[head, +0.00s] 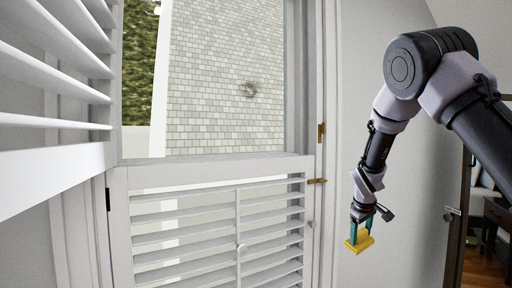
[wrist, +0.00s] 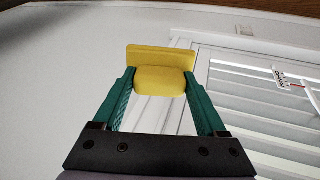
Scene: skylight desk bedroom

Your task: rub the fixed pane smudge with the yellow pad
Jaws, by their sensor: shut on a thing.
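The smudge (head: 249,89) is a dark grey patch on the glass pane (head: 205,60), right of its middle, in the head view. The yellow pad (head: 359,243) is in my gripper (head: 361,227), low and to the right of the window frame, in front of the pale wall. In the wrist view my gripper (wrist: 166,105) has its green fingers shut on the yellow pad (wrist: 160,75), one at each side. The pad is well below and right of the smudge, apart from the pane.
White louvred shutters (head: 205,235) with small knobs fill the lower window. Another louvred shutter (head: 50,90) stands open at the left. A brass latch (head: 317,181) sticks out on the right frame. A doorway with dark wooden furniture (head: 497,215) is at the far right.

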